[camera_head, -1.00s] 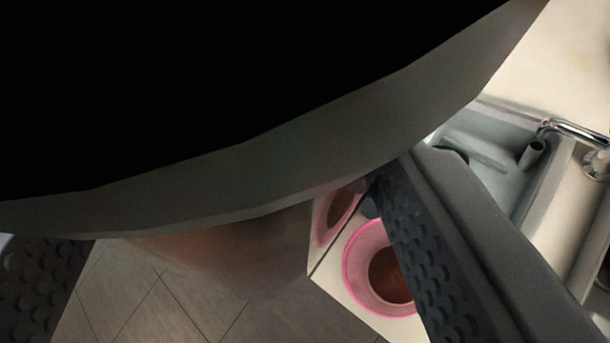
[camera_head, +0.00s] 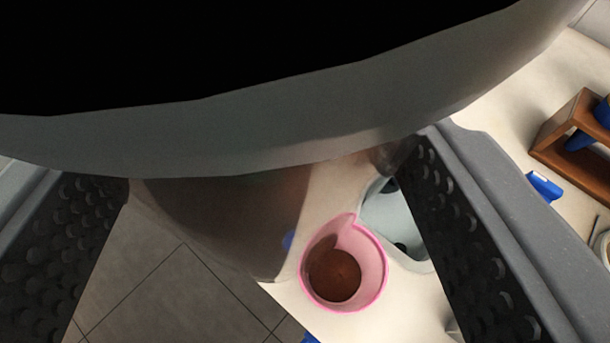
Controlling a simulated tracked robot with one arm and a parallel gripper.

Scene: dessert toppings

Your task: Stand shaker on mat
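A large, shiny grey-brown metallic body, which I take to be the shaker (camera_head: 225,220), fills the space between my fingers. Its broad rim and black top cover the upper part of the view. My gripper (camera_head: 262,170) has a dark studded finger on each side of it, and both fingers appear to press against it. It hangs tilted in the view, over the counter edge and the floor. I cannot tell the mat for certain. A pale grey-blue flat piece with dark spots (camera_head: 385,213) lies partly hidden behind my right finger.
A pink cup with brown contents (camera_head: 372,262) stands on the cream counter (camera_head: 410,303) close beside the shaker. A wooden rack with blue items (camera_head: 552,135), a small blue object (camera_head: 545,186) and a pale round container (camera_head: 604,243) are at right. Tiled floor (camera_head: 170,285) shows at lower left.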

